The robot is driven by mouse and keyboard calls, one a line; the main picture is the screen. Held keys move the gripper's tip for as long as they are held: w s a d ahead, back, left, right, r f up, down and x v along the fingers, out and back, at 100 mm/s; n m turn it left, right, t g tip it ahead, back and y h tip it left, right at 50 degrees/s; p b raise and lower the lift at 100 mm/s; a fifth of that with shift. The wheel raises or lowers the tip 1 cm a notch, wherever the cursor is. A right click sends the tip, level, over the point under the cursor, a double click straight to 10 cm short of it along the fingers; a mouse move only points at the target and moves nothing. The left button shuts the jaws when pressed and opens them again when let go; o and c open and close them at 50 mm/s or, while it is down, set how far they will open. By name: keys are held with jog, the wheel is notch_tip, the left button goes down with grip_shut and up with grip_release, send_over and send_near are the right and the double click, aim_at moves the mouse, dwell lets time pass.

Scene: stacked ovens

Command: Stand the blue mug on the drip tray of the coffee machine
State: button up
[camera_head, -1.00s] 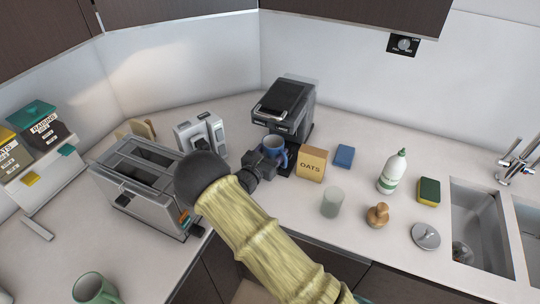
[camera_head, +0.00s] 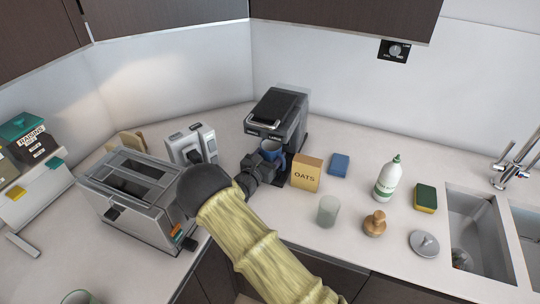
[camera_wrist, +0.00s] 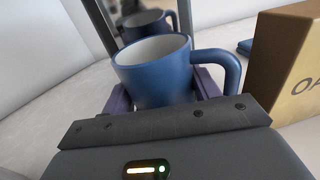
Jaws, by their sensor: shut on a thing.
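The blue mug (camera_head: 272,149) is upright at the front of the black coffee machine (camera_head: 278,113), below its head. It also shows large in the wrist view (camera_wrist: 156,74), with its handle to the right and its inside empty. My gripper (camera_head: 262,163) is shut on the mug, with a finger on each side of its body. The drip tray is hidden behind the mug and gripper, so I cannot tell whether the mug touches it. A reflection of the mug shows in the machine's front in the wrist view.
An oats box (camera_head: 306,174) stands close on the right of the mug; a blue block (camera_head: 339,164) lies beyond it. A toaster (camera_head: 135,200) is left. A frosted glass (camera_head: 328,210), wooden stamp-like item (camera_head: 375,223) and bottle (camera_head: 388,180) stand right. Counter between them is clear.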

dwell(0.3)
jog(key=o, duration=1.3)
jog(key=shift+c, duration=0.2)
jog(key=shift+s, duration=0.1)
jog(key=shift+s+d+p+v, duration=0.2)
jog(key=shift+p+v, duration=0.3)
jog(key=shift+v, duration=1.65)
jog(key=shift+s+d+p+v, duration=0.1)
jog(key=shift+d+p+v, duration=0.25)
jog(key=shift+v, duration=1.8)
jog(key=shift+s+d+p+v, duration=0.1)
jog(key=shift+p+v, duration=0.5)
jog(key=shift+v, duration=1.55)
